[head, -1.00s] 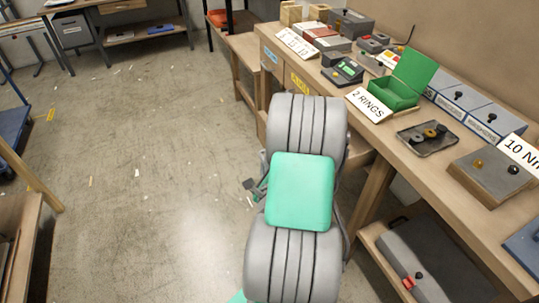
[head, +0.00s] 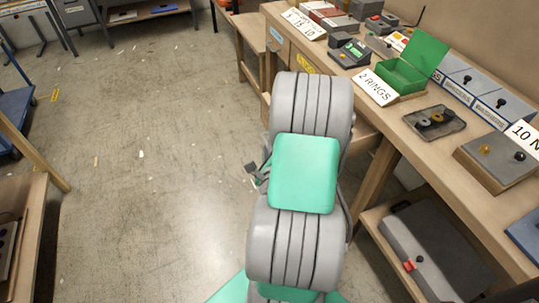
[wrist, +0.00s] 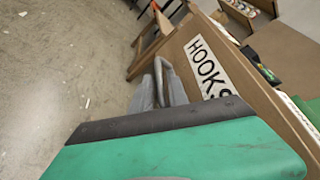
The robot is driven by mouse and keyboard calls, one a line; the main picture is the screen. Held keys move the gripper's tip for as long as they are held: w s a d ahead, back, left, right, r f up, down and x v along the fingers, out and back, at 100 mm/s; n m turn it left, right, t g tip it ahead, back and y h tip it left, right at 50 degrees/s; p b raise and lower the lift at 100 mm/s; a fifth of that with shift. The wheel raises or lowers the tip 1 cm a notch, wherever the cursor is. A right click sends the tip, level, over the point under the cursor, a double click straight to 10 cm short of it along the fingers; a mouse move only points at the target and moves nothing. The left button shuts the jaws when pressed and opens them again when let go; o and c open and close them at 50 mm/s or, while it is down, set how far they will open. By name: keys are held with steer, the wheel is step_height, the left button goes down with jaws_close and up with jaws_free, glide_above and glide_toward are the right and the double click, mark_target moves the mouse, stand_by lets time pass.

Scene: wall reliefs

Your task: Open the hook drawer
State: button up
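The drawer front with the HOOKS label (wrist: 210,66) is a wooden panel in the wrist view, slanting from the upper middle to the lower right. My gripper's grey fingers (wrist: 165,86) show in front of the panel, left of the label. Whether they touch a handle, and how far apart they are, I cannot tell. In the head view my arm covers much of the bench front, and only a small dark part of my gripper (head: 256,174) shows left of the arm. The HOOKS label is not visible there. I cannot tell how far the drawer is out.
The wooden bench (head: 398,108) runs along the right. It carries a green open box (head: 412,68), a 2 RINGS sign (head: 378,87), a dark tray (head: 434,121) and several grey boxes. A grey case (head: 432,248) lies on the shelf below. The floor (head: 150,190) at left is mostly clear.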

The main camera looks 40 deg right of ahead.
steer(key=b+v, duration=0.2)
steer(key=v, duration=0.5)
stand_by(0.3)
steer(key=w+a+r+n+g+y+p, duration=0.1)
steer(key=w+a+r+n+y+p, duration=0.3)
steer(key=a+n, duration=0.4)
steer(key=w+a+r+n+y+p, duration=0.3)
steer(key=w+a+n+y, duration=0.25)
steer(key=n, duration=0.35)
steer(key=s+a+r+n+g+p, duration=0.7)
steer(key=s+a+r+n, duration=0.2)
steer(key=a+r+n, duration=0.2)
step_height(320, 180, up, 3)
steer(key=n, duration=0.4)
steer(key=shift+s+n+g, duration=0.3)
steer(key=shift+s+g, duration=0.1)
steer(key=shift+d+f+y, duration=0.1)
steer(key=shift+y, duration=0.15)
